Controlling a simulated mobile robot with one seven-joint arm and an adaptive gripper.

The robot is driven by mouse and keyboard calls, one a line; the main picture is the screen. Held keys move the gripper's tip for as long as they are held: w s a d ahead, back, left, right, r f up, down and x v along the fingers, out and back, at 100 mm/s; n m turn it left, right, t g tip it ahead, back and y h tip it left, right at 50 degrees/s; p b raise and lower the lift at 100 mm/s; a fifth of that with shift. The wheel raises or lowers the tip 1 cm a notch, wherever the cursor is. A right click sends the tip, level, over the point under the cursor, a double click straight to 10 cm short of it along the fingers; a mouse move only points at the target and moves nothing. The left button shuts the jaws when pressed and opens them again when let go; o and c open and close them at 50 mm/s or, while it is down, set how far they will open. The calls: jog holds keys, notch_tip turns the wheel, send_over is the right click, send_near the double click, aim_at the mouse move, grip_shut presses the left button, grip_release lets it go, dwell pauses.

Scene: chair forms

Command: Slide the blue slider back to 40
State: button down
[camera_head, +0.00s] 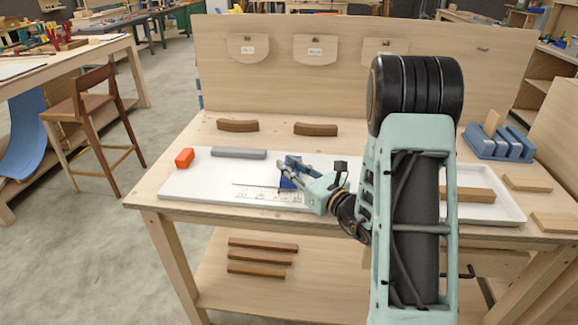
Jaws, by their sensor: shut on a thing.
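The blue slider (286,184) stands on the white board (185,185) on the workbench, partly covered by my gripper. My gripper (291,171) reaches in from the right, its fingers closed on the slider. A printed scale (262,195) with fine marks runs along the board's front, to the left of and below the slider. Its numbers are too small to read, so I cannot tell the slider's value. My arm hides the board's right part.
A grey bar (238,153) and an orange block (184,158) lie on the board's left side. Two curved brown wood pieces (237,125) (315,129) lie behind it. A white tray (505,207) with a brown bar (468,194) and a blue rack (497,145) are at right.

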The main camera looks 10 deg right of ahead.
jog(key=s+d, duration=0.1)
jog(key=d, duration=0.2)
jog(key=s+d+b, duration=0.1)
jog(key=d, duration=0.2)
jog(key=s+d+b, duration=0.1)
jog(key=d, duration=0.3)
jog(key=shift+s+d, duration=0.1)
jog(key=shift+s, duration=0.05)
jog(key=c, duration=1.7)
grip_release()
jog(key=shift+d, duration=0.1)
jog(key=shift+c, duration=0.2)
jog(key=shift+s, duration=0.1)
jog(key=v, duration=1.2)
